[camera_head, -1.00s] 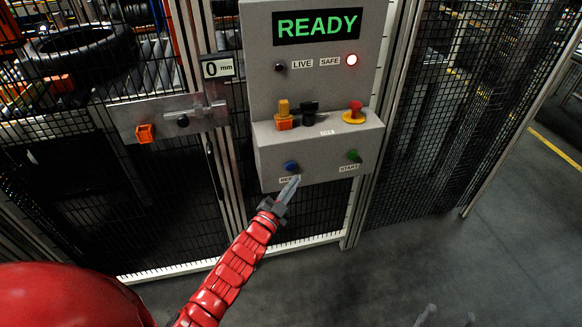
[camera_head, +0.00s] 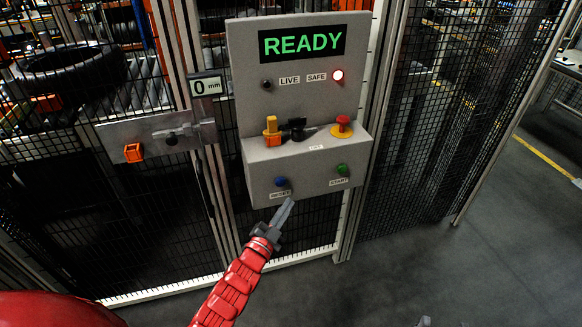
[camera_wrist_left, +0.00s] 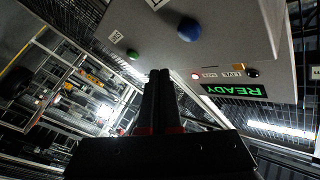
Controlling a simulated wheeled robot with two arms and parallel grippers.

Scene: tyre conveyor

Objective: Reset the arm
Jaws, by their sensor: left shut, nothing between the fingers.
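My left gripper (camera_head: 287,208) is shut and empty, just below the front of the grey control box (camera_head: 312,187). The blue button (camera_head: 280,181) with its RESET label sits just above and left of the fingertips, and the gripper looks apart from it. The green START button (camera_head: 342,168) is to the right on the same face. In the left wrist view the shut fingers (camera_wrist_left: 158,75) point toward the box, with the blue button (camera_wrist_left: 189,29) ahead and to the right.
The panel's screen (camera_head: 302,42) reads READY and the SAFE lamp (camera_head: 338,75) glows. A red mushroom button (camera_head: 343,122) and an orange-yellow knob (camera_head: 271,128) sit on the box's ledge. Mesh fence (camera_head: 430,120) flanks the panel. Floor is clear at the right.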

